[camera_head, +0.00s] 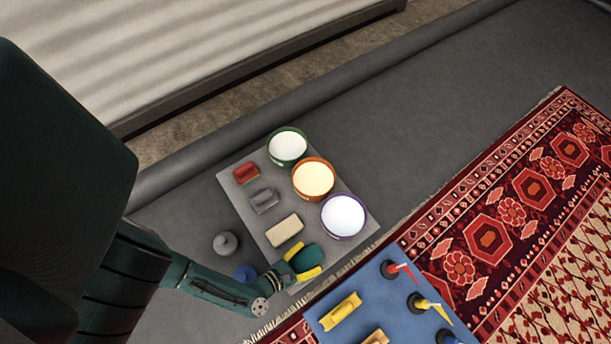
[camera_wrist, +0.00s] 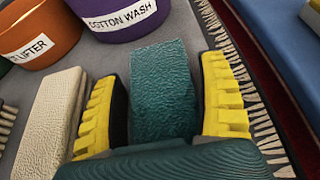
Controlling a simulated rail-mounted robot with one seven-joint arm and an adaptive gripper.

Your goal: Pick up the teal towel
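The teal towel (camera_wrist: 163,82) is a folded, textured block lying on the grey tray. It also shows in the head view (camera_head: 312,256) at the tray's near end, partly covered by my gripper. My gripper (camera_head: 303,261) is open, with one yellow-backed, dark-padded finger on each side of the towel. In the wrist view my gripper (camera_wrist: 163,68) straddles the towel, with narrow gaps at its sides. I cannot tell whether a pad touches it.
The grey tray (camera_head: 240,198) also holds a beige block (camera_head: 284,230), a grey brush (camera_head: 264,199), a red brush (camera_head: 246,173), and green (camera_head: 287,147), orange (camera_head: 313,179) and purple (camera_head: 343,215) tubs. A blue mat (camera_head: 372,303) with tools lies on the patterned rug (camera_head: 512,213).

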